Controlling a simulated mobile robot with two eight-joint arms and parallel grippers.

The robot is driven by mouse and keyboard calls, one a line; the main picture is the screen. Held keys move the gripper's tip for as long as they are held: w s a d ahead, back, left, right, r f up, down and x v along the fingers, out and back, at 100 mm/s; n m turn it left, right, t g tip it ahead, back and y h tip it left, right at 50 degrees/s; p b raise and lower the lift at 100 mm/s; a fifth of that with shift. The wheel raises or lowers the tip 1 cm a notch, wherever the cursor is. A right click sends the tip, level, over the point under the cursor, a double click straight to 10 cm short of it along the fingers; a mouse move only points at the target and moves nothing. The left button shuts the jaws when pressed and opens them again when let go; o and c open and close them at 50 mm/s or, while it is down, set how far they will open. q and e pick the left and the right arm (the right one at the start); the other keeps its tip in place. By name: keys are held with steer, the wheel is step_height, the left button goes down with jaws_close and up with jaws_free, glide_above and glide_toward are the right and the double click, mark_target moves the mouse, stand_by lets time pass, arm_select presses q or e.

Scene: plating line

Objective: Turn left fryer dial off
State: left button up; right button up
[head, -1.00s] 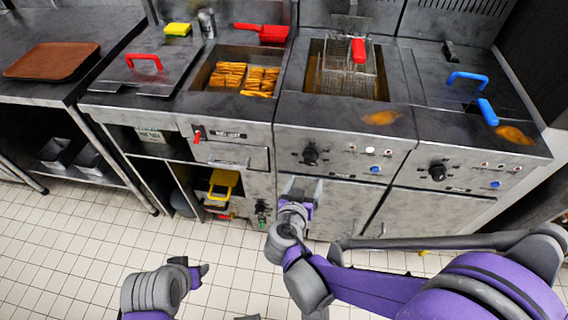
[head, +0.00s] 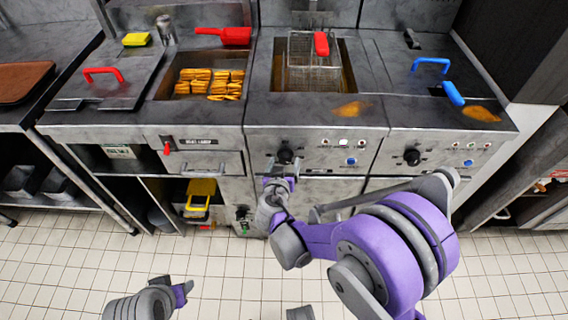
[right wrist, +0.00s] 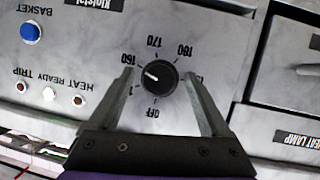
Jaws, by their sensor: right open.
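The left fryer dial (head: 285,156) is a black round knob on the grey front panel of the left fryer (head: 312,112). In the right wrist view the dial (right wrist: 160,77) shows a white pointer toward the 160 mark, with OFF printed at the picture's lower side. My right gripper (head: 279,172) is just below the dial in the head view. In the right wrist view its open fingers (right wrist: 161,80) stand on either side of the dial, with gaps to it. My left gripper (head: 183,290) is low at the left over the floor, away from the fryers; its jaws are unclear.
The right fryer's dial (head: 412,157) is on the panel to the right. A blue basket button (right wrist: 31,32) and small lights sit beside the left dial. A fry basket (head: 313,62) hangs in the left fryer's oil. A heat lamp switch (head: 167,148) is further left.

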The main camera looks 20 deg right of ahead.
jaws_close()
stand_by(0.4)
steer(key=shift+n, duration=0.3)
steer(key=n+h+b, duration=0.2)
steer(key=n, duration=0.1)
steer(key=shift+a+f+h, duration=0.1)
steer(key=shift+f+h, duration=0.1)
steer(key=shift+h, duration=0.1)
steer(key=n+h+b, duration=0.2)
steer(key=n, duration=0.2)
steer(key=shift+f, duration=0.15)
steer(key=n+t+h+b, duration=0.1)
steer(key=n+b, duration=0.1)
steer(key=n, duration=0.1)
steer(key=n+t+h+b, duration=0.1)
steer(key=n, duration=0.2)
steer(key=shift+f+b, duration=0.1)
steer(key=shift+b, duration=0.25)
steer(key=n+t+b, duration=0.2)
steer(key=n, duration=0.3)
steer(key=shift+n, duration=0.3)
